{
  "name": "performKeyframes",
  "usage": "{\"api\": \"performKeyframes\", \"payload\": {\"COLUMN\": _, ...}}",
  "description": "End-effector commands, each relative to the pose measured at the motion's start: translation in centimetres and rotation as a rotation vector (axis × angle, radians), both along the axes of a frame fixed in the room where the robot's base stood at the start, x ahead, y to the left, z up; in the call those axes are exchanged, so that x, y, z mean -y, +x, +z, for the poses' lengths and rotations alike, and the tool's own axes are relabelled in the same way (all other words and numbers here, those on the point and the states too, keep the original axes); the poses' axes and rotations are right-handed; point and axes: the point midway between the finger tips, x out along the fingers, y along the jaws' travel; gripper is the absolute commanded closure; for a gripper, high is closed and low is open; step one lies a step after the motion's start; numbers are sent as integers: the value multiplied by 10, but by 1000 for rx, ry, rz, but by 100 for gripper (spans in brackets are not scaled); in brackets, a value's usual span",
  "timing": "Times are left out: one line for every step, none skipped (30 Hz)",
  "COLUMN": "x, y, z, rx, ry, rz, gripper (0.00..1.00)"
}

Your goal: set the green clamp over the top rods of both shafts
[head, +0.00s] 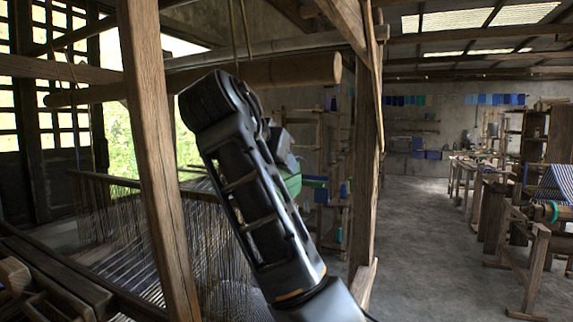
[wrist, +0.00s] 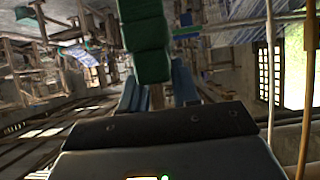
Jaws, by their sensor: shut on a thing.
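The green clamp (head: 292,184) is partly hidden behind my arm in the head view. In the wrist view the green clamp (wrist: 146,38) is a blocky green piece between the two blue-grey fingers of my gripper (wrist: 157,88). My gripper is shut on it and holds it up in the air. The head view shows my gripper (head: 287,160) only in part, at the far side of my arm. The loom's hanging threads (head: 215,250) show behind and left of my arm. I cannot make out the top rods of the two shafts clearly in either view.
A thick wooden post (head: 158,150) stands left of my arm and another post (head: 366,150) stands right of it. A thick round beam (head: 290,71) crosses above. Two cords (wrist: 306,90) hang at the right in the wrist view. The floor (head: 440,230) at right is open.

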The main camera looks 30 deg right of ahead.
Motion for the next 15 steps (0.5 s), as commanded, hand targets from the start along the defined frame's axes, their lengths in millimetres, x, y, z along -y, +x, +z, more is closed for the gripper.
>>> {"api": "performKeyframes", "payload": {"x": -4, "y": 5, "z": 1, "rx": -1, "ry": -1, "rz": 1, "gripper": 100}}
{"api": "performKeyframes", "payload": {"x": -6, "y": 7, "z": 1, "rx": -1, "ry": -1, "rz": 1, "gripper": 100}}
{"api": "performKeyframes", "payload": {"x": -9, "y": 11, "z": 1, "rx": -2, "ry": -2, "rz": 1, "gripper": 100}}
{"api": "performKeyframes", "payload": {"x": -11, "y": 14, "z": 1, "rx": -1, "ry": -1, "rz": 1, "gripper": 100}}
{"api": "performKeyframes", "payload": {"x": -13, "y": 16, "z": 1, "rx": -1, "ry": -1, "rz": 1, "gripper": 100}}
{"api": "performKeyframes", "payload": {"x": -15, "y": 20, "z": 1, "rx": -2, "ry": -2, "rz": 1, "gripper": 100}}
{"api": "performKeyframes", "payload": {"x": -17, "y": 22, "z": 1, "rx": 0, "ry": -2, "rz": 2, "gripper": 100}}
{"api": "performKeyframes", "payload": {"x": -19, "y": 25, "z": 1, "rx": 0, "ry": -3, "rz": 1, "gripper": 100}}
{"api": "performKeyframes", "payload": {"x": -21, "y": 29, "z": 1, "rx": -2, "ry": -2, "rz": 1, "gripper": 100}}
{"api": "performKeyframes", "payload": {"x": -23, "y": 31, "z": 1, "rx": -2, "ry": -2, "rz": 1, "gripper": 100}}
{"api": "performKeyframes", "payload": {"x": -25, "y": 34, "z": 1, "rx": -2, "ry": -3, "rz": 1, "gripper": 100}}
{"api": "performKeyframes", "payload": {"x": -28, "y": 37, "z": 1, "rx": -1, "ry": -2, "rz": 1, "gripper": 100}}
{"api": "performKeyframes", "payload": {"x": -30, "y": 40, "z": 1, "rx": -1, "ry": -1, "rz": 1, "gripper": 100}}
{"api": "performKeyframes", "payload": {"x": -32, "y": 43, "z": 1, "rx": -2, "ry": -2, "rz": 1, "gripper": 100}}
{"api": "performKeyframes", "payload": {"x": -34, "y": 46, "z": 1, "rx": -1, "ry": -1, "rz": 2, "gripper": 100}}
